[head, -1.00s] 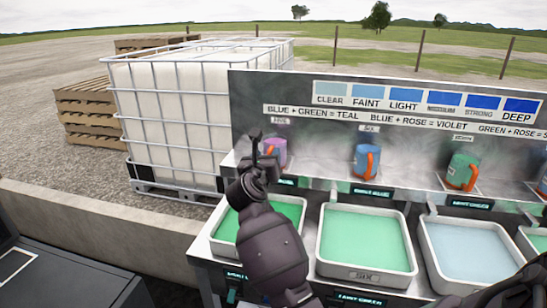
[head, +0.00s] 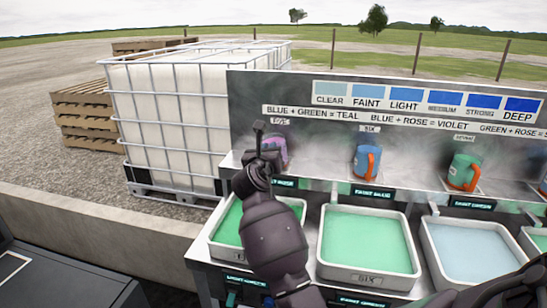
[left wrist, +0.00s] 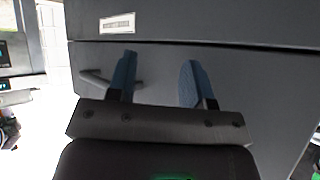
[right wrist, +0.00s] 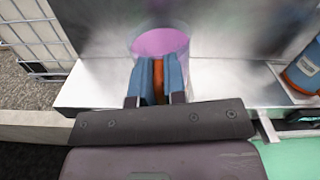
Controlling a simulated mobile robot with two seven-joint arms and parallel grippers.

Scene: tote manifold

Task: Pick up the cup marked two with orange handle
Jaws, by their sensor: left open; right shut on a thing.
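A pink-violet cup (head: 281,146) stands on the back shelf at the left end. In the right wrist view my right gripper (right wrist: 158,78) is shut on the orange handle of the pink-violet cup (right wrist: 160,42). I cannot make out a cup marked two in any view. My left gripper (left wrist: 157,68) is open and empty, facing a grey panel with a bar handle.
Trays of green (head: 366,278) and pale blue (head: 428,230) liquid sit in front. A caged white tank (head: 168,100) stands at left.

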